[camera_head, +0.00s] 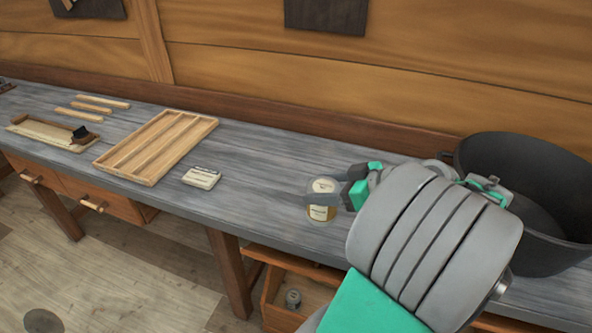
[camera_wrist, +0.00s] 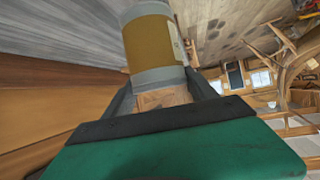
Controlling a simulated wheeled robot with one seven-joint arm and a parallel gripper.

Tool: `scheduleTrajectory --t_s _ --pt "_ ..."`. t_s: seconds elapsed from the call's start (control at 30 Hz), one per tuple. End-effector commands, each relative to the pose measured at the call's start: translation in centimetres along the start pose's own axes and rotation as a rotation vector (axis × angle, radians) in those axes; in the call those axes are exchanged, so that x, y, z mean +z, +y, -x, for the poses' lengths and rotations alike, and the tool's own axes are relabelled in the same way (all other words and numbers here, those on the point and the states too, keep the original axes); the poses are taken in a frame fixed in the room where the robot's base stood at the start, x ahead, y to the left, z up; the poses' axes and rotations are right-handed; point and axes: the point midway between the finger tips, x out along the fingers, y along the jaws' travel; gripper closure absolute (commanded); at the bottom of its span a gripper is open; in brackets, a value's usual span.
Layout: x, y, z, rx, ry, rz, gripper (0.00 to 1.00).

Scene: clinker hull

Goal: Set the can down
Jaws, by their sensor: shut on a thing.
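The can (camera_head: 321,212) has a pale lid and a yellow-brown label. It is at the front part of the grey workbench (camera_head: 262,160), left of my arm. My gripper (camera_head: 325,199) is shut on the can, with its fingers on either side of it. In the wrist view the can (camera_wrist: 153,45) stands out beyond my gripper (camera_wrist: 165,92), its label and grey bands showing. I cannot tell whether the can's base touches the bench top.
A large dark pot (camera_head: 520,190) stands right, behind my arm. A small cream block (camera_head: 202,177) and a slatted wooden tray (camera_head: 156,145) lie left of the can. An open drawer (camera_head: 290,300) juts out below the bench. Bare bench lies between block and can.

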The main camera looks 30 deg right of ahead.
Motion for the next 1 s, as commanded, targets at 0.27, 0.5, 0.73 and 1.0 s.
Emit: scheduleTrajectory --t_s 0.27,0.5,0.73,1.0 --pt "1.0 3.0 -2.7 -0.005 0.0 0.006 1.0" --pt "0.8 7.8 -6.7 -0.007 0.001 -0.001 1.0" --pt "3.7 10.6 -10.5 -0.004 0.001 0.0 1.0" --pt "6.5 11.3 -12.7 -0.003 0.001 -0.003 1.0"
